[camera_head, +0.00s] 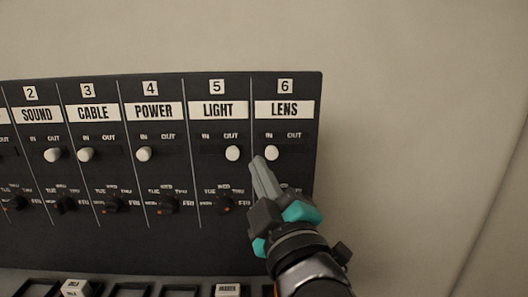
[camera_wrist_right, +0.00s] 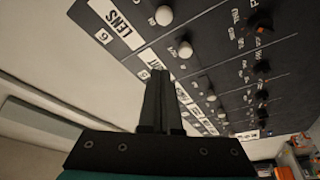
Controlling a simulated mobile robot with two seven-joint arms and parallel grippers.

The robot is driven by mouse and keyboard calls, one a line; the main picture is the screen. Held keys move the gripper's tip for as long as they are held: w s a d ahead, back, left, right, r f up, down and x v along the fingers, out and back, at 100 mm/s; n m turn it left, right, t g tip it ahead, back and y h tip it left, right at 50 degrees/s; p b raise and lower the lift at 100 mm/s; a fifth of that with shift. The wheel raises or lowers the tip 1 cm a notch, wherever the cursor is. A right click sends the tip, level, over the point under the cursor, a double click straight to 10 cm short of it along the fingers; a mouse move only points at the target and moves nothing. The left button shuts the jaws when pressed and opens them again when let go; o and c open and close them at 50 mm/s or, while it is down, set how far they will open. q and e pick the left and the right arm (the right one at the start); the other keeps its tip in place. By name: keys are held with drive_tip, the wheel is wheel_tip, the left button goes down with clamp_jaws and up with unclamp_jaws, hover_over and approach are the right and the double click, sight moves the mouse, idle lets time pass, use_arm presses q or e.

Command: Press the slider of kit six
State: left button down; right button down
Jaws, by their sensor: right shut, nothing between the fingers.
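Kit six is the rightmost column of the black panel, marked 6 and LENS (camera_head: 284,110). Its slider is a white round knob (camera_head: 271,152) standing at the left, IN end of its slot. In the right wrist view this knob (camera_wrist_right: 164,15) is near the top edge, beside the LENS label (camera_wrist_right: 115,15). My right gripper (camera_head: 257,162) is shut and empty, its tips just left of and slightly below the knob in the head view. I cannot tell whether the tips touch the panel. The gripper hides most of kit six's lower dial. My left gripper is not in view.
Kit five's white knob (camera_head: 232,153) is at OUT, close left of my fingertips. Kits further left have similar knobs and lower dials (camera_head: 168,204). Below are dark trays with white labelled blocks (camera_head: 228,290). Plain wall (camera_head: 420,130) lies right of the panel.

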sight(285, 137)
drive_tip(key=p+x, duration=0.1)
drive_tip(key=x, duration=0.8)
drive_tip(key=shift+w+d+f+p, duration=0.2)
drive_tip(key=shift+d+f+p, duration=0.1)
drive_tip(key=shift+d+f, duration=0.95)
drive_tip(key=shift+d, duration=0.2)
drive_tip(key=shift+d, duration=0.15)
drive_tip(key=shift+d+p, duration=0.95)
drive_tip(key=shift+d, duration=1.7)
drive_tip(key=shift+r, duration=0.1)
